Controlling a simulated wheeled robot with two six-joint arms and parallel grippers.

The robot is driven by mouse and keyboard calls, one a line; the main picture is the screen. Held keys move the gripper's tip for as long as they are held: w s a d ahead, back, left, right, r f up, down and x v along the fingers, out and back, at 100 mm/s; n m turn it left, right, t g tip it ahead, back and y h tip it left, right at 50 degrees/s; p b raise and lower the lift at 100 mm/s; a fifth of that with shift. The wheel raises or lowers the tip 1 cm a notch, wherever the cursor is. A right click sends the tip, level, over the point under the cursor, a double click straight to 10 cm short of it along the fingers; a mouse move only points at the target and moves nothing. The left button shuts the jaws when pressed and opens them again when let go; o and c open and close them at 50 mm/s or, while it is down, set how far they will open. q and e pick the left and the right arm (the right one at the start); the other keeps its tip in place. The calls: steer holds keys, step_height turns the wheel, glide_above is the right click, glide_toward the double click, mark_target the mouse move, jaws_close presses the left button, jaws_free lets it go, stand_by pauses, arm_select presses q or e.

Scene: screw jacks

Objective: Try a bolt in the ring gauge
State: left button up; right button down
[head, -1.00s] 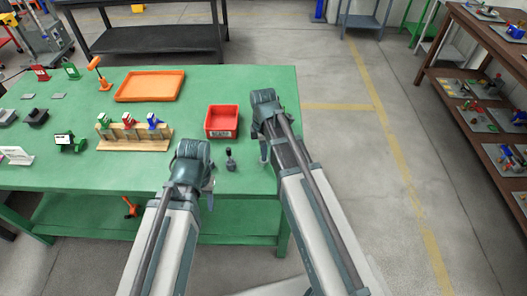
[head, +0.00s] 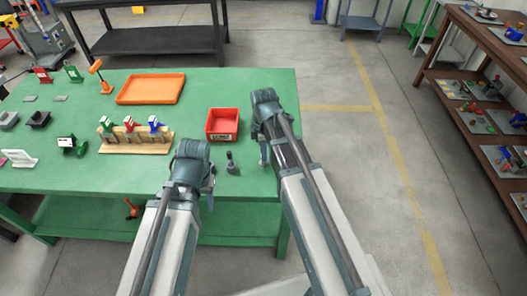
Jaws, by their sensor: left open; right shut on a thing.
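A small dark upright piece (head: 232,166) with a round base stands on the green table between my two grippers. It may be the ring gauge, but it is too small to tell. My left gripper (head: 211,192) is open just left of and nearer than this piece, mostly hidden behind its own wrist. My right gripper (head: 264,155) points down right of the piece, over the table's right side. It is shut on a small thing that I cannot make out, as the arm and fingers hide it. I cannot make out a separate loose bolt.
A red bin (head: 222,124) stands behind the dark piece on the green table (head: 230,85). A wooden rack (head: 136,142) with green, red and blue-topped pieces is to the left. An orange tray (head: 151,88) lies farther back. The table's right edge is close to my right arm.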

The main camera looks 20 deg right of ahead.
steer(key=shift+r+p, duration=2.15)
steer(key=shift+r, duration=0.25)
